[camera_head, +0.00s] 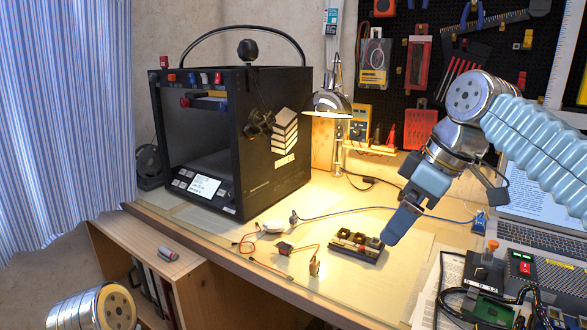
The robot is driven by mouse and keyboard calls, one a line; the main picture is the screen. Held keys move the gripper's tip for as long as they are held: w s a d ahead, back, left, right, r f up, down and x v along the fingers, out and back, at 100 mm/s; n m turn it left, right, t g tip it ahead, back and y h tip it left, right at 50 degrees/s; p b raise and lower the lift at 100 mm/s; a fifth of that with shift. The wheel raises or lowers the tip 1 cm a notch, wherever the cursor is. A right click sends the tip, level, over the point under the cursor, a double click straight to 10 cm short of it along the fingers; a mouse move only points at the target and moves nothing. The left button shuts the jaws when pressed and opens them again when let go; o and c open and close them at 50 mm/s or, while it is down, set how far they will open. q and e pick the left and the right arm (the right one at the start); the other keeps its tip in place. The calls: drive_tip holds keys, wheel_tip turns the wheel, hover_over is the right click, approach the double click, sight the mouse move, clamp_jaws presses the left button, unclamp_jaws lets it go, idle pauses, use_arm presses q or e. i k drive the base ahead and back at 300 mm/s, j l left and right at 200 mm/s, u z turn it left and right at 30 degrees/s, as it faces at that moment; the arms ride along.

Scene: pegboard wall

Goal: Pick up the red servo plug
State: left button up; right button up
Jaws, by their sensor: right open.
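A small black holder (357,247) lies on the desk with several small coloured pieces in it. One reddish piece (359,238) sits near its middle; I cannot tell for sure that it is the red servo plug. A small servo (285,248) with red and orange wires lies to the left of the holder. My right gripper (389,238) reaches down from the upper right, with its tips just above or beside the holder's right end. It is open and holds nothing visible. The gap between its fingers is hard to see. My left gripper is out of view.
A black 3D printer (262,150) stands at the back left, beside a lit desk lamp (328,104). A laptop (540,240) and circuit boards with cables (490,310) crowd the right. The front middle of the desk is mostly clear.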

sight(314, 267)
drive_tip(key=k, duration=1)
